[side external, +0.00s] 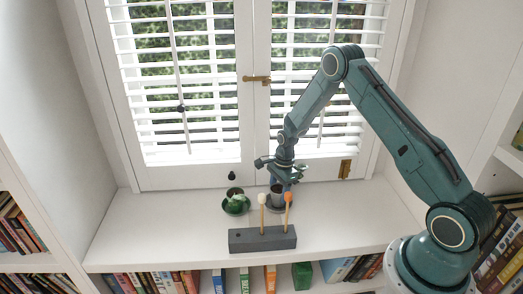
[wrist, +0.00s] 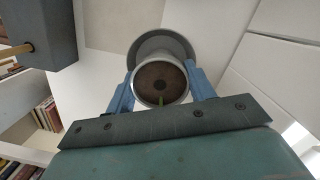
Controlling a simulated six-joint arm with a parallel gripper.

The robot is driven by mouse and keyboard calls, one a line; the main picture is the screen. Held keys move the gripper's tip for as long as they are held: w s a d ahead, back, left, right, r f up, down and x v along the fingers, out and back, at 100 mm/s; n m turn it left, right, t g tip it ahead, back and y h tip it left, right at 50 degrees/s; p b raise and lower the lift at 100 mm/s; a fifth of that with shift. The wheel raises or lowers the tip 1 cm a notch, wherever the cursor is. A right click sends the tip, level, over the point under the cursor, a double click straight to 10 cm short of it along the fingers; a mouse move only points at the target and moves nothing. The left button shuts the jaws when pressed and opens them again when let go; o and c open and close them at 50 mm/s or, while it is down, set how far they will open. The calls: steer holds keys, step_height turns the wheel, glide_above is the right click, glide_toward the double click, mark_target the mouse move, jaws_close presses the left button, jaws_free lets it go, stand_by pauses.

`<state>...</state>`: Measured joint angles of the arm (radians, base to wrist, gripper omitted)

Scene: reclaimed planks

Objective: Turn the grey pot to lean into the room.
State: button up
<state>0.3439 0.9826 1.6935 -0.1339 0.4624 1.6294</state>
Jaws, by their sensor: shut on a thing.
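The grey pot (side external: 277,196) stands on the window sill with a grey saucer (side external: 279,209) under it. In the wrist view the grey pot (wrist: 163,56) shows its round rim, dark brown soil and a small green sprout at the near edge. My gripper (side external: 284,181) comes down over the pot from above. In the wrist view its blue fingers lie on either side of the pot, shut on it. The pot's lean is hard to tell because the gripper partly covers it.
A green pot (side external: 236,204) with a plant stands close left. In front is a dark grey block (side external: 262,239) holding two upright sticks, one cream-tipped, one orange-tipped. The shuttered window (side external: 200,90) is behind. The sill (side external: 150,225) is clear at far left and right.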

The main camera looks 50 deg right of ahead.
steer(key=shift+f, duration=0.1)
steer(key=o, duration=1.4)
steer(key=shift+c, duration=0.2)
step_height(320, 180, up, 14)
steer(key=d, duration=0.1)
steer(key=shift+s+d+f, duration=0.15)
steer(key=shift+s+d, duration=0.1)
steer(key=shift+d, duration=0.05)
